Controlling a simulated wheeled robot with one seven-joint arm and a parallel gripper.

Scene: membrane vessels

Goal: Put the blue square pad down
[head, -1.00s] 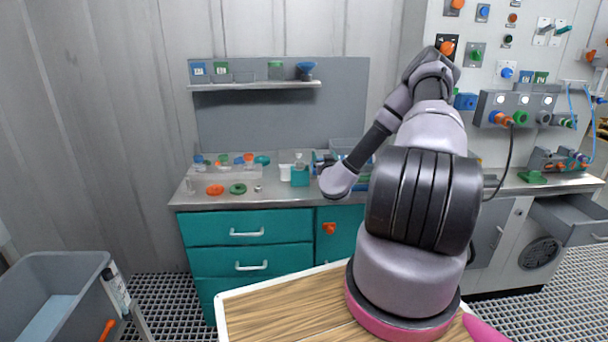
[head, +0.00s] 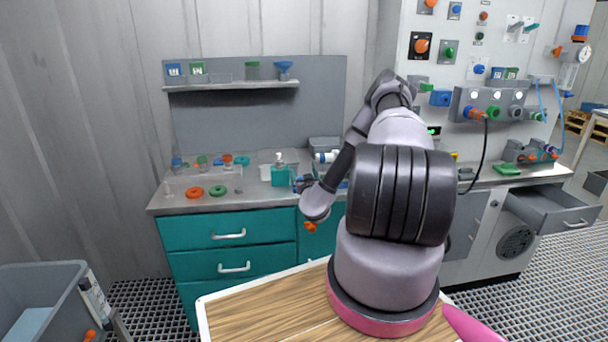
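My gripper (head: 304,184) shows only as a small dark shape at the far side of my wrist, over the front of the teal cabinet's worktop. Its fingers are too small and too hidden to tell whether they are open or shut, or whether they hold anything. No blue square pad can be made out for certain. A pale blue flat patch (head: 28,325) lies inside the grey bin (head: 62,279) at the lower left, but I cannot tell what it is.
The grey worktop (head: 180,206) carries an orange ring (head: 195,192), a green ring (head: 217,191) and a teal dispenser bottle (head: 280,174). A shelf (head: 230,86) with small containers hangs behind. An open drawer (head: 548,211) juts out at the right.

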